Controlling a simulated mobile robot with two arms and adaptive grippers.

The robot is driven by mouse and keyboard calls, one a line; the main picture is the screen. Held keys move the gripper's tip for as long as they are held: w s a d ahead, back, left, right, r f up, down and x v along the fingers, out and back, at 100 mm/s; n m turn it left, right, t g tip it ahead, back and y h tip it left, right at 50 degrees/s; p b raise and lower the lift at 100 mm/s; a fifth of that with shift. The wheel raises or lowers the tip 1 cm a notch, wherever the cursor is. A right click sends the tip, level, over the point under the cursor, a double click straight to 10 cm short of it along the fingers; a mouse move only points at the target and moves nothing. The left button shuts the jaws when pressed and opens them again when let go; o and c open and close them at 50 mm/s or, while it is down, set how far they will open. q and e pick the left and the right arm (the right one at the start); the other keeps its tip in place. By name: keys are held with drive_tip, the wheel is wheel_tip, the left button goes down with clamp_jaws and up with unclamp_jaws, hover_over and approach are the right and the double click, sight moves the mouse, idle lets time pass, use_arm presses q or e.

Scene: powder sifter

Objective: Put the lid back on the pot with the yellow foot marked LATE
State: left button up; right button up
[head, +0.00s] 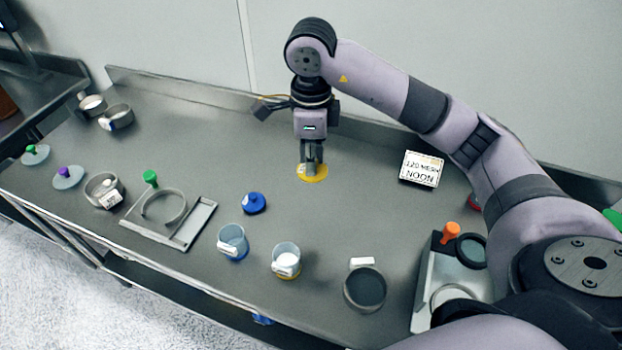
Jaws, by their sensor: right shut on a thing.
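My right gripper (312,160) points down near the back middle of the bench and is shut on a yellow lid (318,178). I cannot tell whether the lid touches the bench. The pot with the yellow foot (286,262) stands upright nearer the front edge, below the gripper in the picture. It is open, with white powder inside and a white tag on its front, too small to read. A second clear pot with a blue foot (233,241) stands to its left, also open. A blue lid (254,203) lies behind the pots. My left gripper is out of view.
A sign (422,168) reading "120 MESH NOON" stands right of the gripper. A dark sieve (365,289) is right of the pots. A metal frame (197,224) with a ring is left. Several sieves and knobbed discs stand far left. The bench between lid and pots is mostly clear.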

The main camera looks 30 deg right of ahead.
drive_tip(key=shift+r, duration=0.75)
drive_tip(key=shift+s+a+n, duration=0.2)
drive_tip(key=shift+a+n, duration=0.2)
drive_tip(key=shift+n, duration=0.4)
drive_tip(key=s+a+f+n, duration=0.3)
drive_tip(key=s+a+n, duration=0.15)
drive_tip(key=n, duration=0.65)
drive_tip(key=s+a+f+n, duration=0.3)
drive_tip(key=a+n, duration=0.2)
drive_tip(key=n, duration=0.6)
wheel_tip(320, 180, down, 7)
drive_tip(key=b, duration=0.3)
drive_tip(key=shift+s+r+b, duration=0.15)
drive_tip(key=shift+r+b, duration=0.05)
drive_tip(key=shift+b, duration=0.1)
drive_tip(key=shift+b, duration=1.15)
drive_tip(key=shift+f+b, duration=0.15)
drive_tip(key=shift+b, duration=1.15)
